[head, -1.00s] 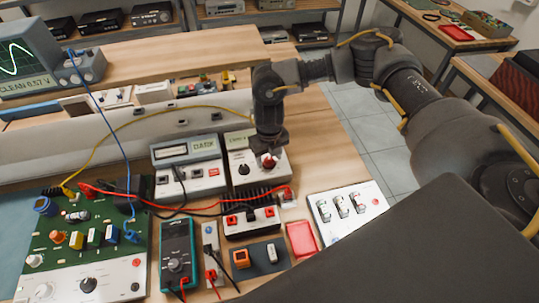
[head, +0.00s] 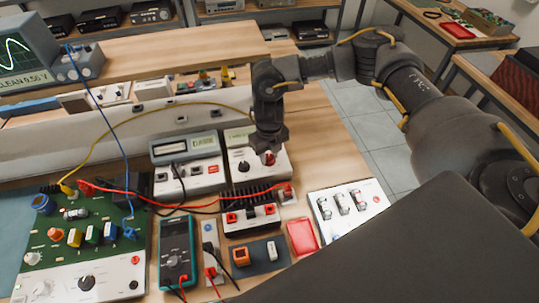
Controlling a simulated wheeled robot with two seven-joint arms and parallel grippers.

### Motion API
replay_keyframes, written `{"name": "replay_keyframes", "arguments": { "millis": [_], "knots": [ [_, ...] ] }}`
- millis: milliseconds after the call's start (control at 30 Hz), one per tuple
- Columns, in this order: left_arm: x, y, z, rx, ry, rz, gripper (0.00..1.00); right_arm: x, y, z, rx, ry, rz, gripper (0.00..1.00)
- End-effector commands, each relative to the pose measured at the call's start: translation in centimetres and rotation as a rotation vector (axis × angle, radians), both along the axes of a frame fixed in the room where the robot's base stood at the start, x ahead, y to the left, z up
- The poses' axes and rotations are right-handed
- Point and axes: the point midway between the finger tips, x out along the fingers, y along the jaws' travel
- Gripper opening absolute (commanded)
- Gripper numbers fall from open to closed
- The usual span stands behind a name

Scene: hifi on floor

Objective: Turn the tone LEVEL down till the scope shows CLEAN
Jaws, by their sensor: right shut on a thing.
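The scope (head: 22,52) stands at the upper left, partly cut off by the picture edge. The tone box (head: 282,162) is a white unit with a small display, a black knob (head: 243,167) and a red knob (head: 268,159). My right gripper (head: 268,152) points down over the red knob and is shut on it. The fingers hide part of the knob, and its label is not readable. My left gripper is not in view.
A white box with a display (head: 186,146) stands left of the tone box. A green circuit board (head: 95,235) with red, yellow and blue leads is at the left. A teal meter (head: 177,252), a red tray (head: 302,238) and a white switch panel (head: 347,203) lie in front.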

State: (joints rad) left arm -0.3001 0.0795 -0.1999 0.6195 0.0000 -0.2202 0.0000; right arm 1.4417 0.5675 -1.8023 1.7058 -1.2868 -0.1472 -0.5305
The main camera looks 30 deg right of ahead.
Motion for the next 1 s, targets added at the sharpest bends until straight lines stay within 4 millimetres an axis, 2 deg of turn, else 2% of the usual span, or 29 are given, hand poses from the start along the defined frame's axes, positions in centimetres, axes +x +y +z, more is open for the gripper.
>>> {"name": "replay_keyframes", "arguments": {
  "millis": [200,500,1000],
  "knots": [
    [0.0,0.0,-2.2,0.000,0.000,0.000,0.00,0.1,0.0,-0.4,0.001,-0.003,0.147,0.07],
    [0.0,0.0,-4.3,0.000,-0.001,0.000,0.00,0.1,0.0,-0.3,0.001,-0.004,0.349,0.07],
    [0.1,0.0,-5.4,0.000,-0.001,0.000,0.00,0.1,0.1,0.1,0.002,-0.004,0.484,0.07]
  ]
}}
